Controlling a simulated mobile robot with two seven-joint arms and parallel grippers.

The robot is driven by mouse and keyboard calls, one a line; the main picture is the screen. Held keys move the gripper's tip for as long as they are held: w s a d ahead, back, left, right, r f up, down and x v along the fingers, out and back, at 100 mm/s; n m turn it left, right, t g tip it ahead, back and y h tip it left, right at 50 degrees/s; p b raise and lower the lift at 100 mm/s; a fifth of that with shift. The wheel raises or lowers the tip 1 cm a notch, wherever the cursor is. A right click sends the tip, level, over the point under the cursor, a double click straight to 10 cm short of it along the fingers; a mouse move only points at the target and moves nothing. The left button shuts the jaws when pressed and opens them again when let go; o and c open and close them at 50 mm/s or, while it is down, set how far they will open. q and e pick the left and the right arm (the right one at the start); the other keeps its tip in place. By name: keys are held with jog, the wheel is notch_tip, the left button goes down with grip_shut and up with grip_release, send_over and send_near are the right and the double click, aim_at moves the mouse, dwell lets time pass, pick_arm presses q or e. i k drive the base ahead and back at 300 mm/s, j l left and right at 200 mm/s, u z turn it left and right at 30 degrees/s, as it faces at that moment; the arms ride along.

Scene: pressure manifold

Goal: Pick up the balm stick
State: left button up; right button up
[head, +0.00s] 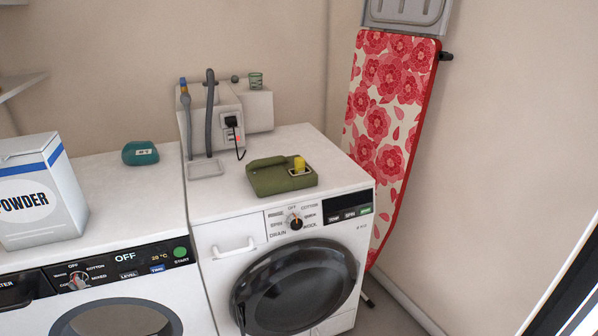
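A small yellow upright cylinder (299,162), which may be the balm stick, stands at the right part of an olive-green holder (268,180). Its lower end is at a pale square socket on the holder, and I cannot tell how deep it sits. The holder lies on top of the right washing machine (225,207). No label on the cylinder can be read. Neither of my grippers shows in the head view.
A powder box (38,210) and a teal device (140,153) stand on the left machine (120,210). A floral ironing board (390,105) leans at right. The right machine's top is mostly clear.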

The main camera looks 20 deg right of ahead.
aim_at(299, 162)
jog(key=i+l, duration=0.1)
jog(key=l, duration=0.25)
jog(key=i+l, duration=0.15)
jog(key=l, duration=0.25)
jog(key=i+l, duration=0.1)
jog(key=l, duration=0.25)
jog(key=i+l, duration=0.15)
jog(key=l, duration=0.25)
jog(key=z, duration=0.05)
